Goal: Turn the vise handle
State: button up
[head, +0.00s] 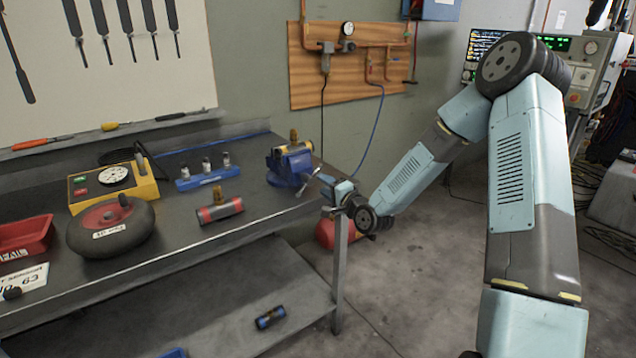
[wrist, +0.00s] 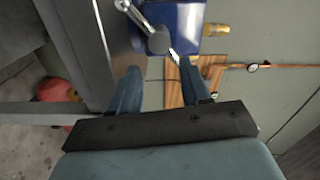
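The blue vise (head: 289,166) is mounted at the right end of the workbench. Its grey metal handle (head: 308,182) sticks out on the side facing my gripper. My gripper (head: 326,192) is just right of the handle, past the bench edge. In the wrist view the vise (wrist: 190,28) is at the top, with the handle (wrist: 159,41) crossing its face at a slant from a round hub. My gripper (wrist: 160,70) shows two blue fingers spread apart with nothing between them. The handle's lower end lies close to the right fingertip; I cannot tell whether they touch.
The workbench (head: 185,262) holds a red-black cylinder (head: 221,210), a blue socket holder (head: 208,178), a wheel (head: 110,228), a yellow gauge box (head: 113,184) and a red tray (head: 26,237). A red rounded object (head: 326,233) stands on the floor behind the bench leg.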

jog(key=v, duration=0.8)
jog(key=shift+s, duration=0.1)
